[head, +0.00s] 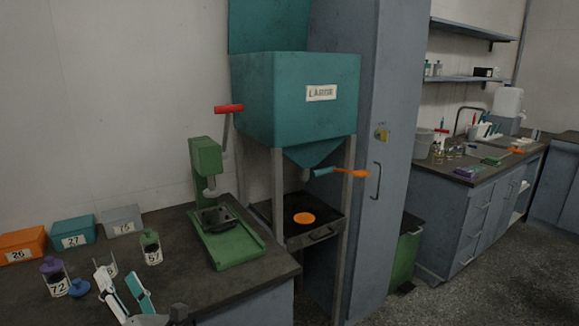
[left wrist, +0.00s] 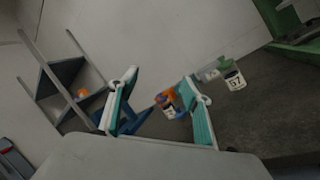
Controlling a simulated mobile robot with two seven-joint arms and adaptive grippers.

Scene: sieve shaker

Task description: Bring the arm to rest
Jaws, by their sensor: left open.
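My left gripper (head: 119,280) is over the front left of the dark bench in the head view, with its white and teal fingers spread apart. Nothing is between the fingers. In the left wrist view the same gripper (left wrist: 160,82) shows open, with jars visible beyond the gap. In the head view, jar 72 (head: 57,286) stands left of the gripper, and jar 57 (head: 151,250) stands behind it to the right. A pale jar (head: 108,264) is partly hidden behind the fingers. My right gripper is in neither view.
Boxes 26 (head: 22,244), 27 (head: 74,232) and a grey box (head: 122,219) line the wall. A green press (head: 229,246) with a red handle and a teal hopper (head: 298,95) stand to the right.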

